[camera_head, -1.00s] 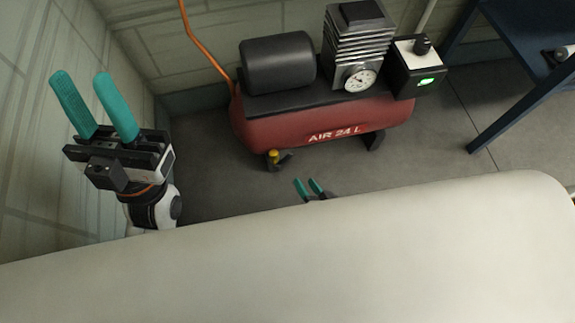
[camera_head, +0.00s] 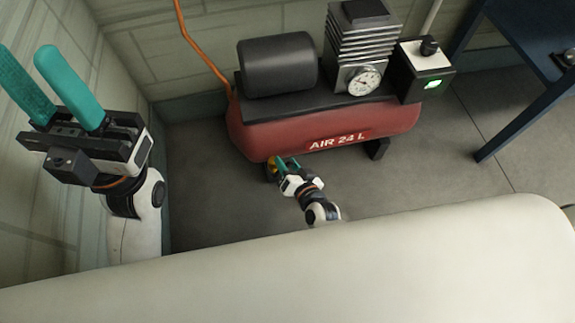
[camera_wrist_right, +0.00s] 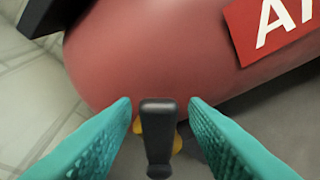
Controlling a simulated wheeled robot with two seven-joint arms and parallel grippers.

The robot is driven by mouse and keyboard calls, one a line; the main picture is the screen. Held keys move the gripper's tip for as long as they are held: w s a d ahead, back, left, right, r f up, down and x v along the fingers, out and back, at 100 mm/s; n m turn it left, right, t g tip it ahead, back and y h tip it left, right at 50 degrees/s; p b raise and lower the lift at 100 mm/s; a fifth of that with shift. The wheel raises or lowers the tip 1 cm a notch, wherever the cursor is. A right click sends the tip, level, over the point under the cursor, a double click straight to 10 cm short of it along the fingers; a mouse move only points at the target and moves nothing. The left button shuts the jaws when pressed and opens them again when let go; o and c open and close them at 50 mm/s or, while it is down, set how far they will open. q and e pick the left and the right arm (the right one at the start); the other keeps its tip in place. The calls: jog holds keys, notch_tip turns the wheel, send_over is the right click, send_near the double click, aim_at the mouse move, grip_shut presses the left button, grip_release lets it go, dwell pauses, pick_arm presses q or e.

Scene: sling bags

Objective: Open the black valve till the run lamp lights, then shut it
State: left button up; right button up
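The black valve handle (camera_wrist_right: 158,130) stands between the fingers of my right gripper (camera_wrist_right: 160,104) in the right wrist view. The fingers are apart, with a gap visible on both sides of the handle. A yellow fitting (camera_wrist_right: 174,142) shows behind it, under the red tank (camera_wrist_right: 140,50). In the head view my right gripper (camera_head: 284,162) is at the tank's lower left underside, by the yellow fitting (camera_head: 271,166). The green run lamp (camera_head: 433,85) glows on the dark switch box (camera_head: 415,88). My left gripper (camera_head: 26,52) is open and empty at the far left, away from the compressor.
The compressor carries a black motor (camera_head: 278,65), a finned pump head (camera_head: 360,40) and a round gauge (camera_head: 365,80). An orange hose (camera_head: 190,40) runs up the wall. A blue table (camera_head: 530,40) stands at the right. Floor (camera_head: 215,205) left of my right arm is clear.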

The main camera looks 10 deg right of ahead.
grip_shut()
jog(key=shift+f, duration=0.1)
dwell(0.3)
